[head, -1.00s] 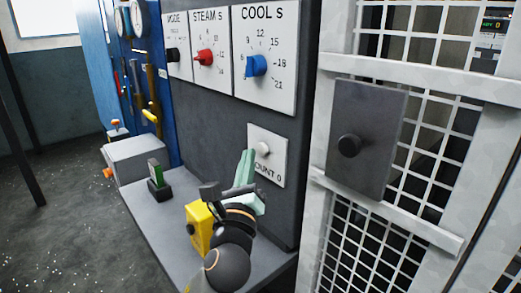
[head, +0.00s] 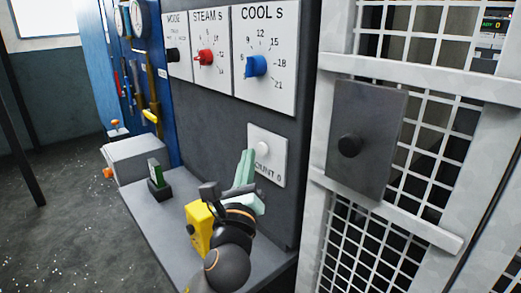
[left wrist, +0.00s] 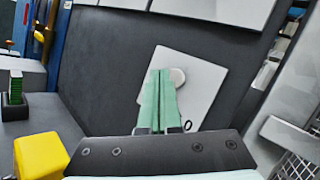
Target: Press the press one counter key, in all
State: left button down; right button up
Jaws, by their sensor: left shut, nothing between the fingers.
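The counter key is a round white button (head: 262,148) on a pale plate (head: 279,155) on the dark press panel. The plate's lettering reads "OUNT" with a digit that looks like 0, its start hidden behind my fingers. My left gripper (head: 247,153) is shut and empty, its mint-green fingers just left of the key. In the left wrist view the fingertips (left wrist: 162,72) overlap the left edge of the key (left wrist: 179,76). I cannot tell whether they touch it. My right gripper is not in view.
Above are the cool dial (head: 256,66) with a blue knob, the steam dial (head: 204,57) with a red knob and a mode dial. A mesh guard with a dark knobbed plate (head: 365,125) stands at right.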

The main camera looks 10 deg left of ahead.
pick_arm(q)
jog(key=shift+w+d, duration=0.1)
jog(key=shift+w, duration=0.05)
dwell(0.4)
jog(key=shift+w+d, duration=0.2)
jog(key=shift+w+d, duration=0.25)
jog(key=shift+w, duration=0.1)
dwell(0.8)
jog(key=shift+p, duration=0.35)
jog(key=shift+s+a+p, duration=0.35)
jog(key=shift+s+a, duration=0.15)
jog(key=shift+s, duration=0.15)
jog(key=s+a+p, duration=0.1)
jog(key=s, duration=0.1)
jog(key=s+a+p, duration=0.1)
jog(key=s+a, duration=0.1)
jog(key=shift+a, duration=0.1)
